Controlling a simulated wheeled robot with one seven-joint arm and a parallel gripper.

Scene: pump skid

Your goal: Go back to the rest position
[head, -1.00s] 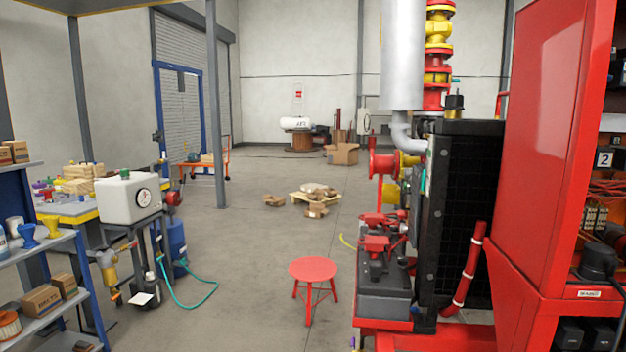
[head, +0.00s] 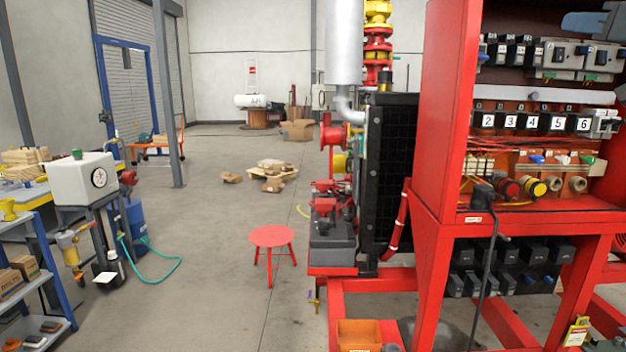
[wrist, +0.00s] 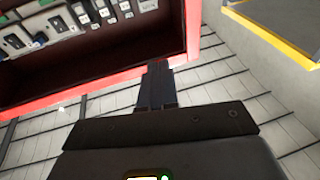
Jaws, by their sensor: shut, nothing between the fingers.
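My gripper (wrist: 157,85) shows in the wrist view as a dark block with two fingers pressed together, shut and empty. It points toward a red-framed cabinet (wrist: 100,88) with a dark recess, and pale grey tiles or panels lie beyond and below. I cannot tell whether the fingertips are apart from the cabinet edge. The open red cabinet (head: 446,115) stands on the right, with numbered modules (head: 535,122), knobs and cables inside.
A red stool (head: 271,236) stands on the open concrete floor. A blue shelf and a bench with a white tank (head: 84,178) stand at left, a green hose on the floor. A pallet with cartons (head: 272,173) lies farther back. An orange bin (head: 358,335) is low in front.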

